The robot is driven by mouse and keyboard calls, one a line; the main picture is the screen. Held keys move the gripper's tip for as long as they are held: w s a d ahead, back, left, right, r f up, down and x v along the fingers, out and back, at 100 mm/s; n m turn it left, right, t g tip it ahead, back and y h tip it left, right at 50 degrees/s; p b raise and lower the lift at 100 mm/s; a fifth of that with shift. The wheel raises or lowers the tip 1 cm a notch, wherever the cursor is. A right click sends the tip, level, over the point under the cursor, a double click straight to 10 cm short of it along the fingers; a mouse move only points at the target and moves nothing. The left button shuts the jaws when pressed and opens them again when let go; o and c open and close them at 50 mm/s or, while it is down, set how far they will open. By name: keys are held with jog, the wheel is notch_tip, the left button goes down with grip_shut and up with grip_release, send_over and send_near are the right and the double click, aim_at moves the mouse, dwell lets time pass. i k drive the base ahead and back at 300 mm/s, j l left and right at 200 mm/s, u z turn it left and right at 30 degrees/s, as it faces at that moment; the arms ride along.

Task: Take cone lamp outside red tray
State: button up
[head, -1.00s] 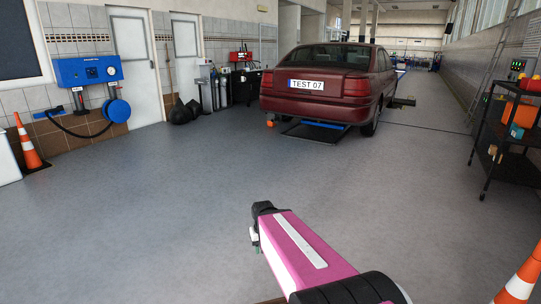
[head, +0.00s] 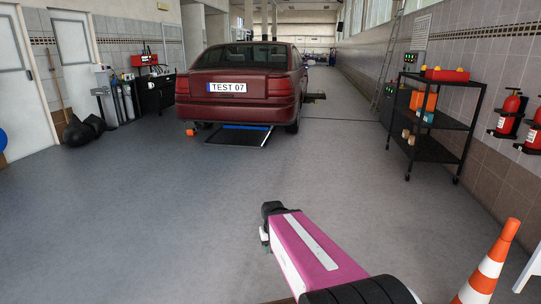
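A red tray (head: 433,74) lies on the top shelf of a black shelf unit at the right in the head view. Small yellow objects (head: 461,70) show at its top. They are too small to tell whether one is the cone lamp. My pink and white arm reaches forward from the bottom of the view. Its dark end, with my gripper (head: 265,238), is over bare floor, far from the tray. The fingers are too small and hidden to show whether they are open or shut.
The black shelf unit (head: 436,124) holds an orange box (head: 424,100) and small items. An orange-and-white traffic cone (head: 489,268) stands at front right. Fire extinguishers (head: 508,113) hang on the right wall. A dark red car (head: 240,88) stands at the back. Floor between is clear.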

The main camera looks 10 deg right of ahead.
aim_at(424, 69)
jog(key=i+l+z, duration=0.2)
jog(key=i+z, duration=0.15)
jog(key=i, duration=0.15)
jog(key=i+z, duration=0.35)
jog(key=i, duration=0.2)
jog(key=i+j+z, duration=0.1)
jog(key=i+z, duration=0.25)
jog(key=i, duration=0.15)
jog(key=i+z, duration=0.15)
jog(key=i, duration=0.8)
jog(key=i+z, duration=0.15)
jog(key=i, duration=0.8)
jog(key=i+z, duration=0.5)
jog(key=i, duration=1.4)
jog(key=i+z, duration=0.2)
jog(key=i+j+z, duration=0.1)
jog(key=j+z, duration=1.1)
jog(key=i+l, duration=0.05)
jog(key=l, duration=0.05)
